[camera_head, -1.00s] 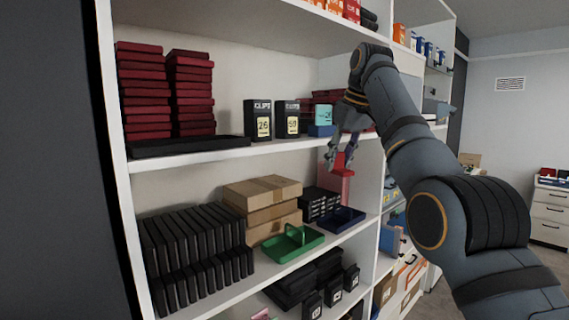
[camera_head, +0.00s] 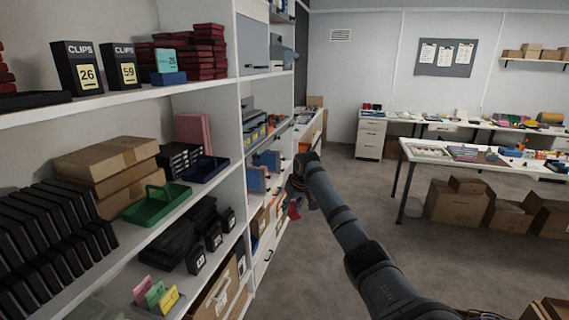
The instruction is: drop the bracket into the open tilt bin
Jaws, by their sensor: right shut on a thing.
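My right gripper (camera_head: 300,203) is low in front of the right-hand shelf bay, seen mostly from behind its wrist. It is shut on a small red piece, the bracket (camera_head: 293,210), which shows only in part beside the fingers. My arm and wrist hide much of the grip. Blue-fronted bins (camera_head: 257,179) stand in the shelf bay to the left of the gripper, apart from it. I cannot tell which of them is the open tilt bin. My left gripper is not in view.
The near shelf holds black clip boxes (camera_head: 78,68), cartons (camera_head: 108,158), a green caddy (camera_head: 157,204) and a blue tray (camera_head: 205,169). The shelf upright (camera_head: 241,125) stands left of my arm. Open floor (camera_head: 320,275) lies to the right, with a white table (camera_head: 470,160) beyond.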

